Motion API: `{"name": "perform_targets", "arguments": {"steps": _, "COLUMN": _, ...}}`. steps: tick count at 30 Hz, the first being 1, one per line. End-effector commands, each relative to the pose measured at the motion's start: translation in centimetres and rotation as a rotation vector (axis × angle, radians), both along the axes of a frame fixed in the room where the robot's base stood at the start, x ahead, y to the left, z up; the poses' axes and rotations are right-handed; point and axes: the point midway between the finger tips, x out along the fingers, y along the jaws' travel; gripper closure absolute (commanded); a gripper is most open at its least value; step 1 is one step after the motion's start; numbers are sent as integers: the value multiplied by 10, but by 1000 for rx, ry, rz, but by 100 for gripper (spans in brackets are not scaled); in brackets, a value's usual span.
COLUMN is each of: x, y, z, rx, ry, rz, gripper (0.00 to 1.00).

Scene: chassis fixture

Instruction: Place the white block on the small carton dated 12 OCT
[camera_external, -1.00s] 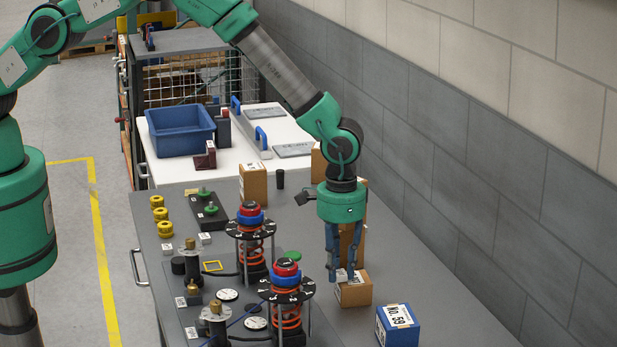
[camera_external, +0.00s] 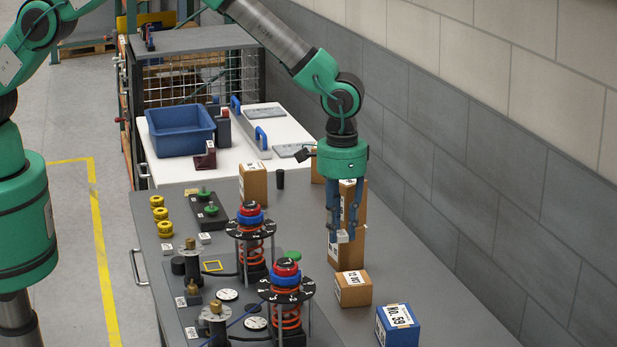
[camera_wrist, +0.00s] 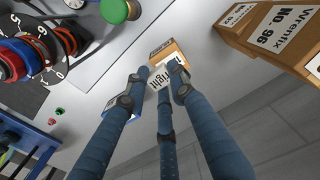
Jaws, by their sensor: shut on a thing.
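My gripper (camera_external: 343,236) is shut on the white block (camera_external: 342,237) and holds it in the air. In the wrist view the white block (camera_wrist: 160,77) sits between the fingertips, with dark lettering on its face. The small brown carton (camera_external: 353,291) stands on the grey table below and slightly nearer the camera than my gripper. Its top label seems to read 12 OCT, and no block lies on it. In the wrist view the carton (camera_wrist: 168,50) shows beyond the block, partly hidden by it and the fingers.
A taller brown carton (camera_external: 352,253) stands close behind my gripper. A blue box marked NO. 59 (camera_external: 398,328) stands at the front right. Two spring fixtures (camera_external: 285,285) with red and blue tops stand to the left. A grey wall (camera_external: 480,190) bounds the right side.

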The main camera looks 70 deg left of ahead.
Motion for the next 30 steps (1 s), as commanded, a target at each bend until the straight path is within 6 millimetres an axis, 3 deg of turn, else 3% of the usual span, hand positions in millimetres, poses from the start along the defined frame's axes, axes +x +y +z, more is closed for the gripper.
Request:
{"name": "perform_targets", "arguments": {"steps": 15, "x": 2, "y": 0, "z": 0, "rx": 0, "ry": 0, "rz": 3, "gripper": 97}}
{"name": "perform_targets", "arguments": {"steps": 30, "x": 33, "y": 2, "z": 3, "rx": 4, "ry": 3, "rz": 76, "gripper": 97}}
